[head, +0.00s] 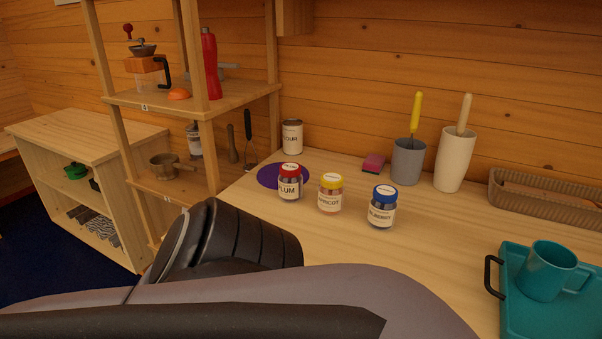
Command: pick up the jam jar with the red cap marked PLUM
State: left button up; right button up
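The jam jar with the red cap (289,184) stands upright on the wooden counter, at the front right edge of a purple round mat (266,177). Its label reads LUM in the part that shows. A yellow-capped jar (330,195), whose label seems to read APRICOT, stands just right of it. A blue-capped jar (382,208) stands further right. A dark and grey arm of mine crosses the lower left and middle of the head view, in front of the counter's near edge. Neither gripper's fingers show.
Behind the jars are a flour tin (292,137), a pink block (374,164), a grey cup (407,163) and a white cup (454,160) holding utensils. A teal tray (515,318) with a mug (546,271) is at right. A wooden shelf (240,97) stands left. Counter before the blue-capped jar is clear.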

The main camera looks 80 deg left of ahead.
aim_at(291, 179)
jog(key=u, duration=1.3)
jog(key=i+j+u, duration=0.2)
jog(key=u, duration=0.3)
jog(key=i+j+u, duration=0.1)
jog(key=u, duration=0.35)
jog(key=i, duration=0.1)
